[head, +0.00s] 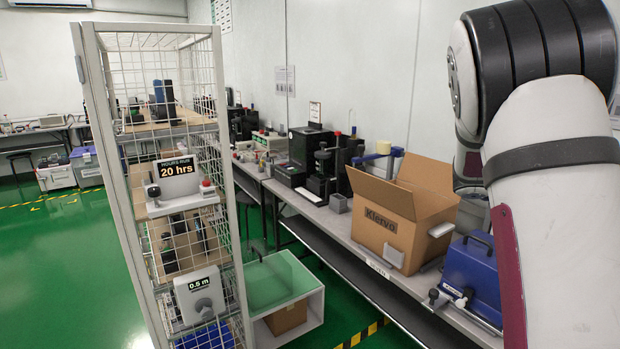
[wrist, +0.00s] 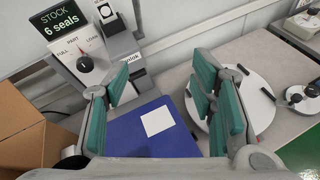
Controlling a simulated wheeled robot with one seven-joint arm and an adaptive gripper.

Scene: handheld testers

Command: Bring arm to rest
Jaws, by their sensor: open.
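My arm, white with black bands, fills the right side of the head view; its gripper is out of that view. In the wrist view my gripper (wrist: 165,100) is open, its two teal-padded fingers apart with nothing between them.
An open cardboard box (head: 385,225) stands on the bench beside the blue case. A wire-mesh rack (head: 128,240) with signed testers stands at left centre. A round white plate (wrist: 245,98) and a dial device (wrist: 85,64) flank the fingers.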

